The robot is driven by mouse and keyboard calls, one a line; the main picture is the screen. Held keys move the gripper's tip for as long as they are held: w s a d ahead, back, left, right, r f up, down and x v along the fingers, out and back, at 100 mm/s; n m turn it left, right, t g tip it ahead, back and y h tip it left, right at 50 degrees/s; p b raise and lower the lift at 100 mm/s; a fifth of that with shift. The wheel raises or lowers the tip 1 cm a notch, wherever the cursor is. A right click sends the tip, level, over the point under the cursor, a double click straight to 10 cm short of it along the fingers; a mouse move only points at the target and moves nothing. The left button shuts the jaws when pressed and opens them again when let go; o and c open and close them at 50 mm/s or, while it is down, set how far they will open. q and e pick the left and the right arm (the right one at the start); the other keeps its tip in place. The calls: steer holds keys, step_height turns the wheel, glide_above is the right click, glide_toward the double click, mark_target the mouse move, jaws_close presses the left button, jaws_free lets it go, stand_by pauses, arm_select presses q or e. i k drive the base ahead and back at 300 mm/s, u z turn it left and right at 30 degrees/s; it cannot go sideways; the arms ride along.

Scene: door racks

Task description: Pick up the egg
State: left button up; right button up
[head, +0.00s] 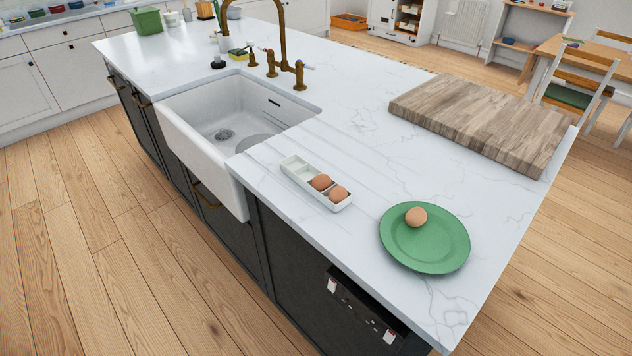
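One brown egg (416,217) rests on a green plate (432,249), toward the plate's upper left part. The plate lies on the white marble counter near its front right corner. A white egg tray (296,169) lies just left of the plate. Two more brown eggs, one in the middle (320,182) and one at the near end (338,193), sit in the tray. The tray's far-end compartment looks empty. Neither of my grippers is in the head view.
A wooden cutting board (480,121) lies on the counter behind the plate. A white sink (215,125) with a brass faucet (283,42) is left of the tray. A green container (147,21) stands at the far left. The counter between tray and board is clear.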

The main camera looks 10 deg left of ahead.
mark_target(416, 216)
steer(key=u, duration=2.9)
steer(key=k, duration=1.4)
steer(key=z, duration=1.3)
